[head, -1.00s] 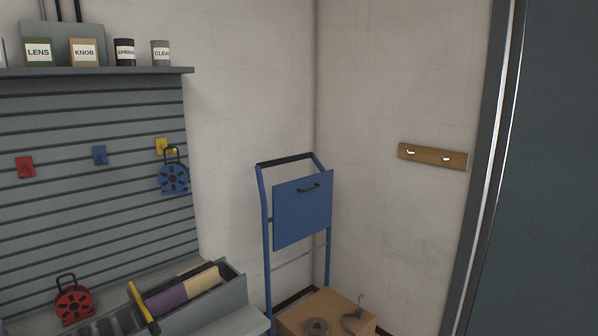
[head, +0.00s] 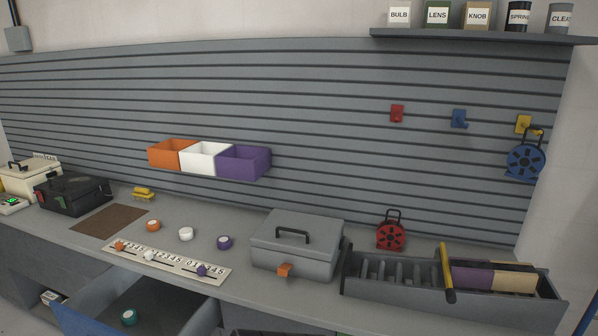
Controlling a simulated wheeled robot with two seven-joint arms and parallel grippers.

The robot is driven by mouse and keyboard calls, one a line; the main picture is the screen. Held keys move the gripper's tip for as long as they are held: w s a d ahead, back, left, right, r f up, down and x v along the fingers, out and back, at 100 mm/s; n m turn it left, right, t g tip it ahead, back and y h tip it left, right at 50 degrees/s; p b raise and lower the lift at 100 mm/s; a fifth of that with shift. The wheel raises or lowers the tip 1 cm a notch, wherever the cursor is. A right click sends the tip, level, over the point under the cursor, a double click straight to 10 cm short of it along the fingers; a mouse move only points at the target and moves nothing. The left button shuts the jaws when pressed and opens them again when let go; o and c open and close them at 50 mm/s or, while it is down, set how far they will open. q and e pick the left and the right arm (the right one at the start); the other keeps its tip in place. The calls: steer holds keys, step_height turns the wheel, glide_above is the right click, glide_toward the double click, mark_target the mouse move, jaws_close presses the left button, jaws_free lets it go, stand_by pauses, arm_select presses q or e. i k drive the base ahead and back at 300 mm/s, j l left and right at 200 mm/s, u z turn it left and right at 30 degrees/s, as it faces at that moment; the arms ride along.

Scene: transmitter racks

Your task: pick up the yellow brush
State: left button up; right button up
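A small yellow object (head: 143,194) lies on the workbench at the left, behind the brown mat. It may be the yellow brush, but it is too small to tell its bristles. A long yellow bar (head: 446,270) with a dark end leans across the grey slotted rack (head: 395,287) at the right; I cannot tell that it is a brush. Neither of my grippers is in view.
The grey workbench (head: 320,291) holds a grey toolbox (head: 297,245), a red reel (head: 391,233), a black case (head: 72,194) and coloured rolls. A drawer (head: 150,290) stands open at the front, with a teal roll (head: 129,317) inside. Orange, white and purple bins (head: 243,162) hang above.

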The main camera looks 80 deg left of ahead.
mark_target(140, 193)
steer(key=u, duration=3.6)
steer(key=i+j, duration=0.2)
steer(key=j, duration=0.15)
steer(key=i+j+z, duration=0.1)
steer(key=i+j, duration=0.35)
steer(key=j, duration=0.25)
steer(key=i+j+z, duration=0.1)
steer(key=j, duration=0.3)
steer(key=i+j, duration=0.3)
steer(key=i+j+z, duration=0.1)
steer(key=j, duration=0.35)
steer(key=i+j, duration=0.25)
steer(key=j, duration=0.15)
